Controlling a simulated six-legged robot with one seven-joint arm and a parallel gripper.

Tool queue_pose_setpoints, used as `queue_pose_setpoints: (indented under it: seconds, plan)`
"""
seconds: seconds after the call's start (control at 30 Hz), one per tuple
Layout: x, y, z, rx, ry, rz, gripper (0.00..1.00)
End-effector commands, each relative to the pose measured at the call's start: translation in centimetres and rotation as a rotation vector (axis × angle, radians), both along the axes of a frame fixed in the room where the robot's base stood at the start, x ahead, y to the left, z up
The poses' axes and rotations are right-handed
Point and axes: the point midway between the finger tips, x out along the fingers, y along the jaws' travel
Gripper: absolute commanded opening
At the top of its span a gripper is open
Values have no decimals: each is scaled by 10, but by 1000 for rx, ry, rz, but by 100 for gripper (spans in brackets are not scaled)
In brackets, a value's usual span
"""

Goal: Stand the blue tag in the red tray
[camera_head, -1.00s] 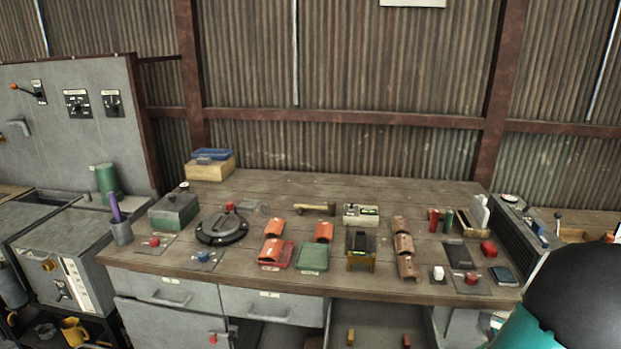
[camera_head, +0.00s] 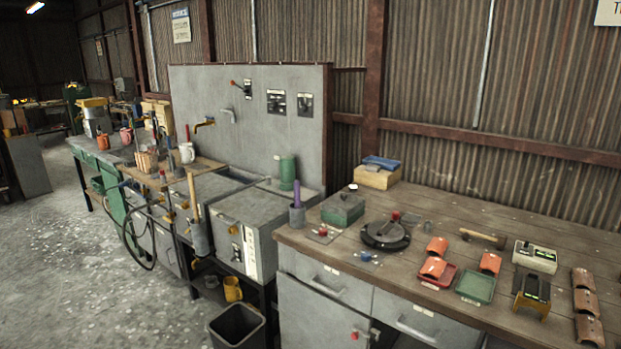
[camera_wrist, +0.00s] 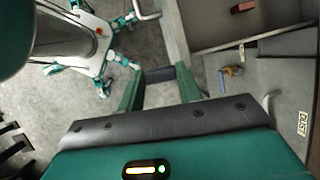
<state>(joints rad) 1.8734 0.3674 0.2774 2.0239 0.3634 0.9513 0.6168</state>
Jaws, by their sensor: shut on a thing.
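The red tray (camera_head: 446,279) lies on the wooden bench in the head view, just left of a green tray. An orange curved piece (camera_head: 433,267) covers part of it. In the wrist view my gripper (camera_wrist: 160,76) has its two green fingers closed on a dark, bluish thing (camera_wrist: 159,75), which I take to be the blue tag. Only a small edge of it shows between the fingertips. My gripper is over the floor beside an open drawer, away from the red tray. It is not in the head view.
The green tray (camera_head: 476,287), more orange pieces, a round black fixture (camera_head: 386,236) and a yellow-legged stand (camera_head: 531,293) crowd the bench (camera_head: 460,216). A black bin (camera_head: 237,326) stands on the floor. Open floor (camera_head: 80,250) lies at the left.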

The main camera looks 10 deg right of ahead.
Motion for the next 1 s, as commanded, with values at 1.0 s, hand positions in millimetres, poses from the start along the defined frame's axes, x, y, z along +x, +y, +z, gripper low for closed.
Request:
queue_pose_setpoints:
  seconds: [1.0]
  plan:
    - [196,182,-52,1,-3,975,7]
